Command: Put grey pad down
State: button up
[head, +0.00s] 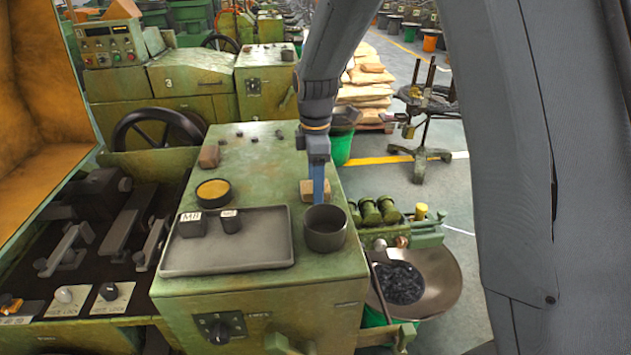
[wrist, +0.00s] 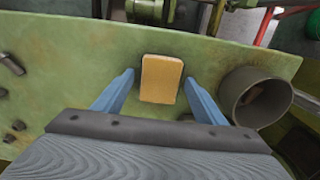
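A tan block or pad (head: 307,192) lies on the green machine top (head: 255,170), behind the dark grey cup. In the wrist view the tan pad (wrist: 160,78) lies flat between my two blue fingers, with a gap on each side. My gripper (head: 318,196) points down over it with fingers spread and nothing held; it also shows in the wrist view (wrist: 160,88). I see no plainly grey pad; the block between the fingers looks tan on top.
The dark grey cup (head: 325,240) stands close by and also shows in the wrist view (wrist: 250,98). A black tray (head: 262,250) holds small blocks labelled M8 (head: 191,226) and another label. A reddish-brown block (head: 209,157) lies farther left. Bare green top lies between.

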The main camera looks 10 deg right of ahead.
dwell(0.3)
jog(key=shift+w+r+b, duration=0.1)
jog(key=shift+r+b, duration=0.05)
jog(key=shift+b, duration=0.3)
notch_tip(320, 180, up, 8)
jog(key=b, duration=0.2)
jog(key=shift+f+b, duration=0.25)
jog(key=shift+b, duration=0.1)
jog(key=shift+r, duration=0.1)
